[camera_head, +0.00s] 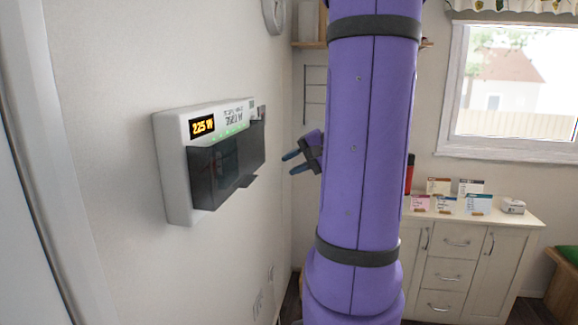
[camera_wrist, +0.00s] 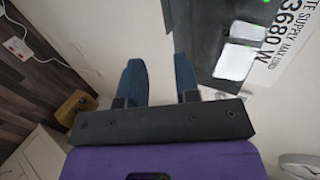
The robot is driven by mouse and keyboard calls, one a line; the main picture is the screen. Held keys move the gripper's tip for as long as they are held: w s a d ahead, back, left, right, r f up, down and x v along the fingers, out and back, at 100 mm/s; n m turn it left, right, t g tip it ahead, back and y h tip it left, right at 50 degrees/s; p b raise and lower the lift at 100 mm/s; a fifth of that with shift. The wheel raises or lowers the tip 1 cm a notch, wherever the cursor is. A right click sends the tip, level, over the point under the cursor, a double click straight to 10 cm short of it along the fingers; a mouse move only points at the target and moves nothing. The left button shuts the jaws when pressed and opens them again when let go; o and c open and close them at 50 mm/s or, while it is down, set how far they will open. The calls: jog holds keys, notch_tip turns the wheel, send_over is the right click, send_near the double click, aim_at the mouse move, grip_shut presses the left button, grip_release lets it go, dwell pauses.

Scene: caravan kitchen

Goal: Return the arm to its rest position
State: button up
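My gripper (camera_head: 292,162) shows in the head view to the left of my purple arm link, with its two blue-grey fingers pointing left toward the wall. In the wrist view my gripper (camera_wrist: 158,80) has its two fingers apart, with only pale wall between them. It is open and empty. My arm link covers the middle of the head view and hides part of the gripper's wrist.
A white wall unit (camera_head: 178,170) with a lit "225 W" display and a dark cover (camera_head: 215,170) hangs left of my gripper. A round clock-like object (camera_head: 274,14) is high on the wall.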

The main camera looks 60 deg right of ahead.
dwell(0.4)
jog(key=s+a+r+n+g+h, duration=0.1)
jog(key=a+n, duration=0.5)
jog(key=a, duration=0.9)
jog(key=s+a+r+n+g+h, duration=0.1)
jog(key=s+a+n+g+h, duration=0.2)
jog(key=a, duration=1.2)
jog(key=shift+s+n+g, duration=1)
jog(key=shift+s+n, duration=0.85)
jog(key=shift+n, duration=0.45)
jog(key=shift+a, duration=0.1)
